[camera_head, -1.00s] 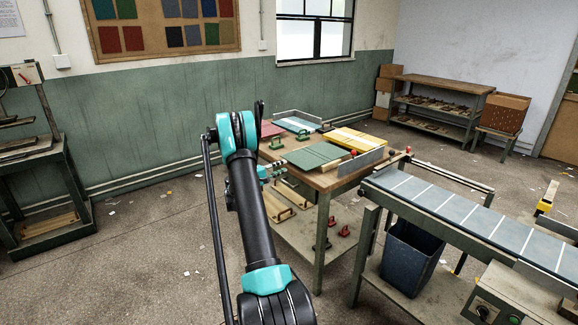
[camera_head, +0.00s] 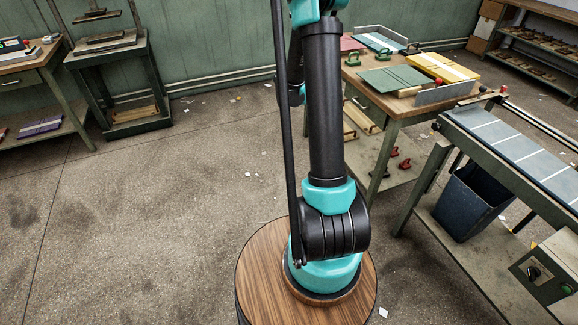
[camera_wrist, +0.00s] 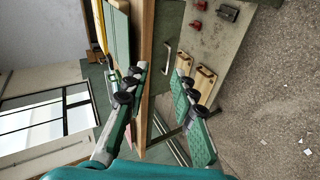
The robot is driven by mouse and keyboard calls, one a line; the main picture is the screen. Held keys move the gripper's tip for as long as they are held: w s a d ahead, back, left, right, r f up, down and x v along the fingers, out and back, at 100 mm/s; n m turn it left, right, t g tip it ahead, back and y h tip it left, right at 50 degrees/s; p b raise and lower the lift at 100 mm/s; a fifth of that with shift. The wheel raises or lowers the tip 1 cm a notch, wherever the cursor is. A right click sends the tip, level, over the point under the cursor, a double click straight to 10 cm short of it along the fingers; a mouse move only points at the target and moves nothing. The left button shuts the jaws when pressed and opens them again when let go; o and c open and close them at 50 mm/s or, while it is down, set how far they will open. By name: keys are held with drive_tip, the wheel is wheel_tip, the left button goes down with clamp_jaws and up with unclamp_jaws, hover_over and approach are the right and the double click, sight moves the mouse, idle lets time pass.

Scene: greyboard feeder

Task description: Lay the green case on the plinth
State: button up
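The green case (camera_head: 395,79) lies flat on the near part of the wooden worktable (camera_head: 390,103), open like a spread cover. A wooden piece shows at its near right edge. In the wrist view, which is turned on its side, a green panel (camera_wrist: 118,35) that looks like the case stands along the table edge (camera_wrist: 146,60). My gripper (camera_wrist: 157,80) is open, with two green, dark-padded fingers apart and nothing held between them. In the head view my arm hides most of it. I cannot pick out a plinth for certain.
A yellow case (camera_head: 441,67), a red case (camera_head: 350,43) and a blue case (camera_head: 379,42) share the worktable. An upright grey plate (camera_head: 446,93) stands at its near right. A conveyor (camera_head: 520,150) and blue bin (camera_head: 468,203) are at right. Open floor is at left.

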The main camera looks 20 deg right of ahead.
drive_tip(key=s+a+f+y, duration=0.1)
drive_tip(key=s+a+y, duration=0.3)
drive_tip(key=s+a, duration=0.5)
drive_tip(key=s+a+f+y, duration=0.2)
drive_tip(key=s+a+y, duration=0.1)
drive_tip(key=s+a, duration=0.6)
drive_tip(key=s+a+f+t+y, duration=0.1)
drive_tip(key=s+a+y, duration=0.3)
drive_tip(key=s+a, duration=0.6)
drive_tip(key=shift+s+f+m+y, duration=0.3)
drive_tip(key=shift+s+f, duration=0.2)
drive_tip(key=shift+s, duration=0.3)
